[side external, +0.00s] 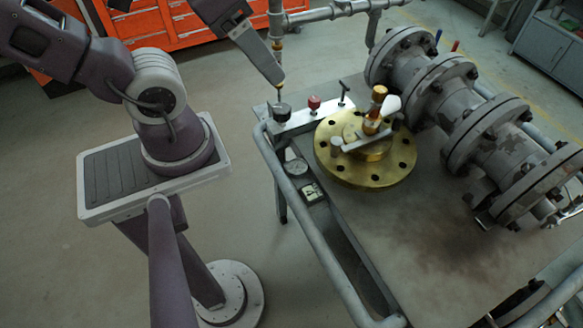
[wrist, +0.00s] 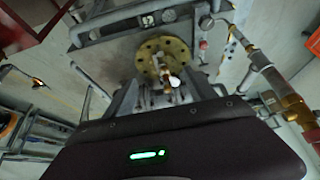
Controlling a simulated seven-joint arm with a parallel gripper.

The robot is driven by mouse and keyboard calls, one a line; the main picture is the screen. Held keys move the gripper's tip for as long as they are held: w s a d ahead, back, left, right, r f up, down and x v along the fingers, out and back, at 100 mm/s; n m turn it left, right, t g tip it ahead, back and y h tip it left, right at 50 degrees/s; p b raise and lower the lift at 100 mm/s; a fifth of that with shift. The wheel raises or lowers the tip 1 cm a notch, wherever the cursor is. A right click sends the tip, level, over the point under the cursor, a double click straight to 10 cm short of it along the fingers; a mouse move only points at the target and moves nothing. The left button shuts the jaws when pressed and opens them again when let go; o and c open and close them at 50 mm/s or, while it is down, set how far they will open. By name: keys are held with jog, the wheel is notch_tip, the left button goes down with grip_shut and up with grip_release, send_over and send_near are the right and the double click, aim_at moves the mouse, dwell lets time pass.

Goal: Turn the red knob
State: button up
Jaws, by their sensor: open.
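The red knob (side external: 314,103) stands upright on a grey bracket at the table's left end, between a black knob (side external: 282,112) and a dark T-shaped handle (side external: 343,95). In the wrist view the red knob (wrist: 203,44) is a small spot up and right of the fingers. My gripper (side external: 279,80) comes down from the upper left, above and to the left of the red knob and apart from it. In the wrist view my gripper (wrist: 165,92) is open, with its fingers spread and nothing held between them.
A brass flange (side external: 365,170) with an upright stem stands right of the bracket. Large grey flanged pipes (side external: 450,110) fill the table's far right. A tubular rail (side external: 310,235) runs along the near edge. Orange drawers (side external: 150,22) stand behind.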

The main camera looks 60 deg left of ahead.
jog(key=shift+c, duration=1.2)
jog(key=w+n, duration=0.2)
jog(key=w+f+n+g+h, duration=0.1)
jog(key=w+n, duration=0.2)
jog(key=w+n+g+h, duration=0.1)
jog(key=w+n, duration=0.1)
jog(key=shift+w+a+f, duration=0.2)
jog(key=shift+w+a, duration=0.05)
jog(key=shift+w, duration=0.1)
jog(key=shift+c, duration=0.3)
jog(key=n+g+y, duration=0.2)
jog(key=n+g, duration=0.2)
jog(key=n, duration=1.6)
send_over(314, 99)
notch_tip(314, 99, down, 19)
jog(key=shift+w+d+f, duration=0.1)
jog(key=f, duration=0.6)
jog(key=shift+a+f, duration=0.2)
jog(key=shift+f, duration=0.5)
